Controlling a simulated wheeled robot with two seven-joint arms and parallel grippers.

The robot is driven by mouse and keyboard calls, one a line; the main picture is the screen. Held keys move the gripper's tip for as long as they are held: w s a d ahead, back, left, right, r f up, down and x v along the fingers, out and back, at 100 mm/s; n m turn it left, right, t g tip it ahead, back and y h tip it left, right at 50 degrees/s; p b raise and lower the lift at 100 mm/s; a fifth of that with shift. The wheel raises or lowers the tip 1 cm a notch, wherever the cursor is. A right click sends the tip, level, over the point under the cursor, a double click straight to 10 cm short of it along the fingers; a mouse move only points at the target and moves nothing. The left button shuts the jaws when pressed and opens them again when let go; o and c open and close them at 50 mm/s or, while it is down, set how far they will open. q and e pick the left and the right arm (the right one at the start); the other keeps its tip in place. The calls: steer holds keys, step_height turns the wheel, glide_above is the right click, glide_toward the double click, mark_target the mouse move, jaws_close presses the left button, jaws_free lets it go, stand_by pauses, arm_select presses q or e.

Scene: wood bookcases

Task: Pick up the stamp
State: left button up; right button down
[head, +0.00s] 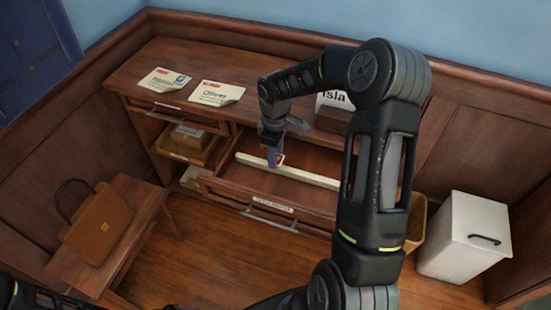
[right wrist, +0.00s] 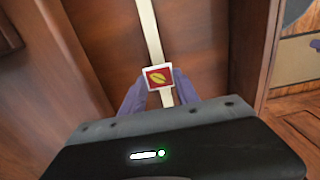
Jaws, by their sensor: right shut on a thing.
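The stamp (right wrist: 158,78) is a small square with a white border, a red field and a yellow leaf. It sits between the two purple fingertips of my right gripper (right wrist: 159,91), which is shut on it. In the head view my right gripper (head: 275,157) is over the open drawer (head: 235,190), beside the pale strip that runs across it. The stamp is tiny and partly hidden by the fingers there. My left gripper is out of view.
A bench (head: 128,205) with a brown bag (head: 98,226) is at left. A white bin (head: 467,235) stands at right.

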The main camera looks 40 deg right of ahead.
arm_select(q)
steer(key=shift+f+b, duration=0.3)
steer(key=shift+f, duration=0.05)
arm_select(e)
step_height(320, 180, up, 8)
steer(key=shift+r, duration=0.15)
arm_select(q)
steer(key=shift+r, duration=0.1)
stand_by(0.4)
